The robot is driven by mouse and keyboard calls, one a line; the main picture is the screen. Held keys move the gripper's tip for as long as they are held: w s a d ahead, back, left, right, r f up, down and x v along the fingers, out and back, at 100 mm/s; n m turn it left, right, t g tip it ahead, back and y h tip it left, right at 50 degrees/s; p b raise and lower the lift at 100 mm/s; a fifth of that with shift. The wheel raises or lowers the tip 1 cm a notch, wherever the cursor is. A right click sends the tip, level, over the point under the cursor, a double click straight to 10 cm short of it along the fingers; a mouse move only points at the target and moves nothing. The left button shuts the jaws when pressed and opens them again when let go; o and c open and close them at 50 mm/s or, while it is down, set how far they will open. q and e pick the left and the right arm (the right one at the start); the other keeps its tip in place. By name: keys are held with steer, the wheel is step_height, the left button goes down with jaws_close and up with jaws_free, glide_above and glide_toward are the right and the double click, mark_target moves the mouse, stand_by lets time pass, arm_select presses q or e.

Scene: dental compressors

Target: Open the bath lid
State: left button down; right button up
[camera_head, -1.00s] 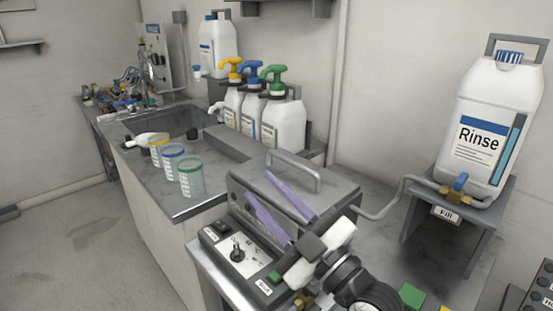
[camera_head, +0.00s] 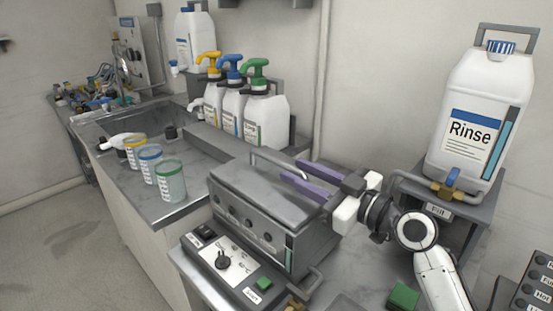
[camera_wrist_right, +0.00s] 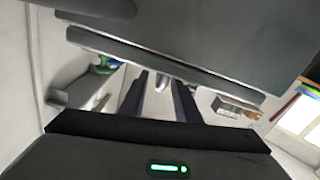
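The bath is a grey metal box on the counter in the head view, with round knobs on its front face. Its flat lid (camera_head: 240,184) looks closed, and a curved metal handle (camera_head: 268,160) rises from the top. My right gripper (camera_head: 290,169) comes in from the right with two purple fingers spread apart. Its fingertips overlap the right part of the handle in the picture; I cannot tell whether they touch it. In the right wrist view the fingers (camera_wrist_right: 160,90) are apart, with a large dark grey surface close above them. My left gripper is not in view.
A control panel (camera_head: 228,262) sits in front of the bath. A Rinse jug (camera_head: 475,120) stands on a raised stand at right. Several pump bottles (camera_head: 265,120) and cups (camera_head: 170,182) are at left. A green block (camera_head: 403,295) lies on the counter at lower right.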

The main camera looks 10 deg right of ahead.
mark_target(275, 159)
steer(key=x, duration=0.7)
steer(key=shift+w+a, duration=0.15)
steer(key=shift+w, duration=0.1)
jaws_close()
